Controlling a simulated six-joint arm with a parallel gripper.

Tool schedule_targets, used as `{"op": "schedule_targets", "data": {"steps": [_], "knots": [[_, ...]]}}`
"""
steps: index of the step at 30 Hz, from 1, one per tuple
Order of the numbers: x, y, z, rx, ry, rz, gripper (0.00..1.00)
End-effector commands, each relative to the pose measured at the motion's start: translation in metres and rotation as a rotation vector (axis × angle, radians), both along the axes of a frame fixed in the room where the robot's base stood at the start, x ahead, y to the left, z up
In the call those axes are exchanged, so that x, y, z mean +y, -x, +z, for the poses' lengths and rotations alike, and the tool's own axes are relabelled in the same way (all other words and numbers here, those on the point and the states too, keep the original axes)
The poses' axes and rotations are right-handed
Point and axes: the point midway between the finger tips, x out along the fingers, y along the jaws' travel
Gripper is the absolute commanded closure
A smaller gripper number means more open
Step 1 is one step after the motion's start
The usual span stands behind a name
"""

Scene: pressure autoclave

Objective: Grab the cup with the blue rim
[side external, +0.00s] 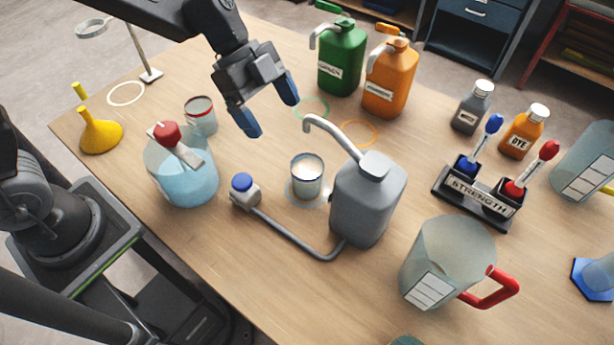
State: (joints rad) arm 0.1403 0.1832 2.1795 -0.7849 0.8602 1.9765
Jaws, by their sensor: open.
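A small clear cup (307,178) with pale contents stands upright beneath the spout of the grey jug. Its rim looks dark, perhaps blue; the colour is hard to tell. Another small cup (201,117) with a red rim stands at the left, behind the beaker. My gripper (272,118) has blue fingertips, spread apart and empty. It hangs above the table, up and left of the cup under the spout, and touches neither cup.
The grey jug (368,200) stands right of the cup, its spout reaching over it. A pipe with a blue-topped valve (244,191) runs in front. A water beaker (184,180) is left. Green (342,60) and orange jugs (388,82) stand behind. A large pitcher (445,260) is front right.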

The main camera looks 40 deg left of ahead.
Motion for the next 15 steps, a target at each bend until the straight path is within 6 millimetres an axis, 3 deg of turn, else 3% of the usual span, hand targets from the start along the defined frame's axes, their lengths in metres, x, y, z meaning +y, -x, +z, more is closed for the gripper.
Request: {"op": "schedule_targets", "data": {"steps": [9,15], "knots": [[-0.030,0.001,-0.047,0.004,-0.001,-0.009,0.11],[-0.043,0.000,-0.068,0.001,-0.001,-0.006,0.11]]}}
